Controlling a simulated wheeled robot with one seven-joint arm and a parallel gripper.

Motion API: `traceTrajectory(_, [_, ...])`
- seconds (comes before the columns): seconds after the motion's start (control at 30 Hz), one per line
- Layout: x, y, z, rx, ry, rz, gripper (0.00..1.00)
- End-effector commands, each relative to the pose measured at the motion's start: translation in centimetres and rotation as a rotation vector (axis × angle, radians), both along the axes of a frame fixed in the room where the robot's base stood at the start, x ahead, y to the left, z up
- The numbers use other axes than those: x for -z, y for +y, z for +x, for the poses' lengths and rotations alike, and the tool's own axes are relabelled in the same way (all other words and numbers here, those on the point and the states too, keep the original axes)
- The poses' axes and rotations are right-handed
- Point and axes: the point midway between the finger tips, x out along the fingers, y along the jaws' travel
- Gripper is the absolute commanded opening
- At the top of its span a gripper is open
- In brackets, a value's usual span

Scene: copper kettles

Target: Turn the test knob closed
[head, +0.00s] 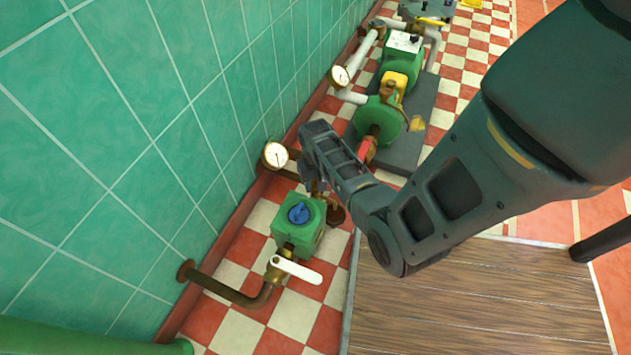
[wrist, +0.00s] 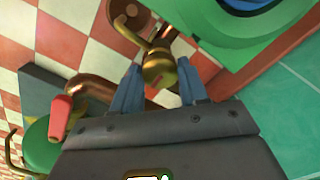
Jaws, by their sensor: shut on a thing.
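In the wrist view, a small brass knob (wrist: 159,68) on a brown pipe fitting sits between the two bluish fingers of my gripper (wrist: 158,78). I take it for the test knob. My gripper is shut on it, with a finger on each side. In the head view my gripper (head: 317,185) reaches down beside the green box, and my own wrist hides the knob. How far the knob is turned cannot be told.
A green box (head: 305,240) with a blue dial (head: 299,213) stands close by. A white lever (head: 296,270) is in front of it. A gauge (head: 275,155) is near the tiled wall. A red handle (head: 365,149) and a green pump (head: 380,120) lie beyond.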

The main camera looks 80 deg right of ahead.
Motion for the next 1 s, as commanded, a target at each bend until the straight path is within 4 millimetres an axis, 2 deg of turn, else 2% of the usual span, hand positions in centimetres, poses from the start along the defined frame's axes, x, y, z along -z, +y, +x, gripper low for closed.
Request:
traceTrajectory(0.37, [-0.28, 0.04, 0.05, 0.122, 0.001, 0.001, 0.13])
traceTrajectory(1.0, [-0.24, 0.09, 0.15, 0.704, 0.001, 0.002, 0.13])
